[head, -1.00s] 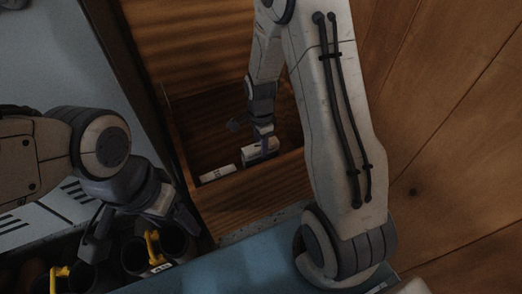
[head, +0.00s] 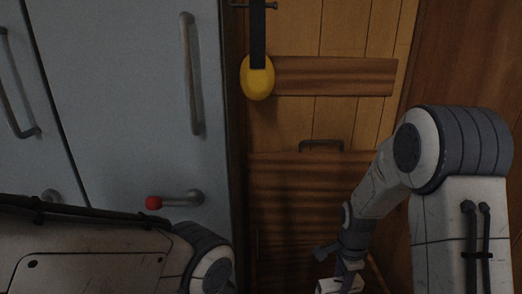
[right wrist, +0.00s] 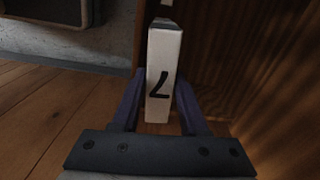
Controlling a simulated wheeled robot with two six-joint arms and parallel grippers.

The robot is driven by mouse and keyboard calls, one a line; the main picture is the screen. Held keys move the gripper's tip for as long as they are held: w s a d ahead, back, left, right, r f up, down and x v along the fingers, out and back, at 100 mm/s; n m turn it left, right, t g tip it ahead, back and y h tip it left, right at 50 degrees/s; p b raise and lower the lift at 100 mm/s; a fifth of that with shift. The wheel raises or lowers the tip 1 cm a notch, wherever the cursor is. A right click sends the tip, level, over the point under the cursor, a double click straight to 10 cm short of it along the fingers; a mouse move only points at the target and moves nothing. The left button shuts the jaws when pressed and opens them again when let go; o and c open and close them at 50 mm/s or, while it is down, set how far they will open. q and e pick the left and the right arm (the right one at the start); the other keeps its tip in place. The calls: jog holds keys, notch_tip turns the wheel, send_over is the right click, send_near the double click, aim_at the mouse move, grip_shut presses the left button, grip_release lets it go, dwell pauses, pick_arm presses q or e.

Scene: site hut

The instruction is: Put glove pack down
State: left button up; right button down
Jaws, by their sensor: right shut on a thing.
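The glove pack (right wrist: 163,85), a narrow white box with a black 7 on its face, stands between the fingers of my right gripper (right wrist: 160,93) in the right wrist view. The gripper is shut on it. In the head view my right gripper (head: 342,266) points down at the bottom edge, with a white piece of the pack (head: 338,286) below it. What lies under the pack is cut off in the head view. My left arm crosses the lower left, but its gripper is out of the picture.
A wooden drawer front (head: 320,180) with a dark handle is behind my right gripper. A grey cabinet (head: 120,90) with bar handles and a red-knobbed lever (head: 154,203) stands at left. A yellow oval object (head: 257,78) hangs from a dark strap above.

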jog(key=s+a+r+n+p, duration=0.1)
jog(key=r+n+p, duration=0.7)
jog(key=p, duration=0.3)
jog(key=s+a+r+n+p, duration=0.1)
jog(key=s+r+n+p, duration=0.1)
jog(key=r+n+p, duration=0.6)
jog(key=r+p, duration=0.1)
jog(key=p, duration=0.2)
jog(key=shift+a+r+n, duration=0.15)
jog(key=shift+a+n, duration=0.1)
jog(key=shift+n, duration=0.05)
